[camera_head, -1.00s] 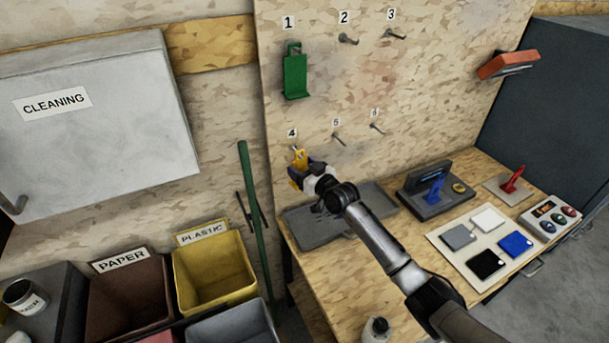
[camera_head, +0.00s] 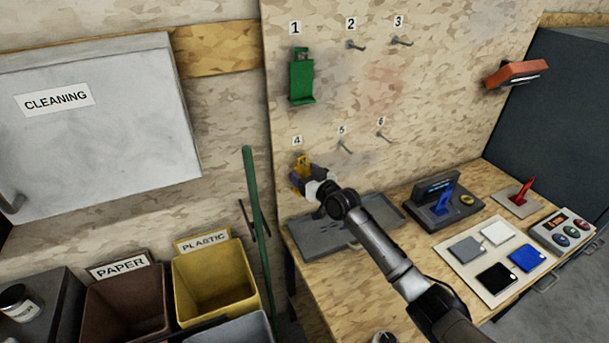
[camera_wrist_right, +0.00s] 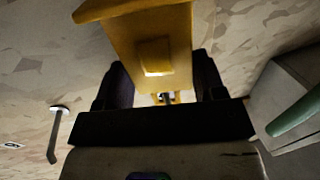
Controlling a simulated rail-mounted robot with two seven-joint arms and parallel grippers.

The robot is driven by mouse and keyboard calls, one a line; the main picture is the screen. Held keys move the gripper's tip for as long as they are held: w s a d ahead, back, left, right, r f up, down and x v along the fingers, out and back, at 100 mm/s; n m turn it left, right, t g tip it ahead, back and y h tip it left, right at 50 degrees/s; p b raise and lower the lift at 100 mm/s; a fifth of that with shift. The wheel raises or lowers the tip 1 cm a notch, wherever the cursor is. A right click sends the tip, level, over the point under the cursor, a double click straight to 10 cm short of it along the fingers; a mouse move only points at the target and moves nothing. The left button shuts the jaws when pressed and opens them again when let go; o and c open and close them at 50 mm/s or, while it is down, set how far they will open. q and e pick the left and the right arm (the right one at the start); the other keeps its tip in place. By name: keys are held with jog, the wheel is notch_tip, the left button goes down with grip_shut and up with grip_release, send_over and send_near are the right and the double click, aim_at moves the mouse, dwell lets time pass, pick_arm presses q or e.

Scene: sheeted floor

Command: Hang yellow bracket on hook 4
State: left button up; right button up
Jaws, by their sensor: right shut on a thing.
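The yellow bracket (camera_head: 303,163) is at the board just below the label 4, in front of the place of hook 4. My right gripper (camera_head: 299,178) is shut on the yellow bracket, which also shows large between the dark fingers in the right wrist view (camera_wrist_right: 150,42). Hook 4 is hidden behind the bracket and gripper in the head view, so I cannot tell whether the bracket is on it. A small metal part shows through the bracket's opening in the wrist view. My left gripper is not in view.
A green bracket (camera_head: 302,80) hangs under label 1. Hooks 2 (camera_head: 356,45), 3 (camera_head: 402,41), 5 (camera_head: 345,147) and 6 (camera_head: 384,137) are empty. A grey tray (camera_head: 320,238) lies on the bench below. A green pole (camera_head: 254,200) stands left of the board.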

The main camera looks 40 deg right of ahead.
dwell(0.4)
jog(key=o, duration=1.1)
jog(key=shift+s, duration=0.1)
jog(key=shift+s, duration=0.2)
jog(key=shift+s+d+p, duration=0.1)
jog(key=shift+s+p, duration=1.05)
jog(key=shift+s, duration=5.5)
